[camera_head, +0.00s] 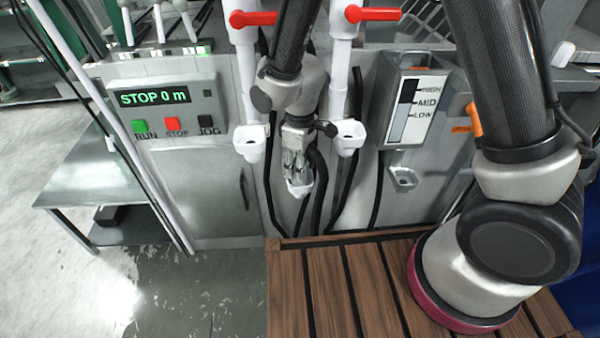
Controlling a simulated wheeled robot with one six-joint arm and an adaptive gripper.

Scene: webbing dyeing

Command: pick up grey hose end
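My gripper (297,172) points down in front of the machine's grey panel, between two white pipes. Its fingers are small and partly merge with what is behind them, so I cannot tell whether they are open or shut. A white cup-shaped holder (299,189) shows just below the fingertips. Dark hoses (319,190) hang right behind and beside my gripper. No hose end stands out clearly as the grey one; it may be hidden by my gripper. I cannot tell whether my gripper touches a hose.
White holders (250,143) and (348,138) flank my gripper under pipes with red-handled valves (372,14). A control box (168,107) reads "STOP 0 m". A level gauge (416,107) is at the right. A slatted wooden platform (330,290) lies in front; a metal table (85,185) stands left.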

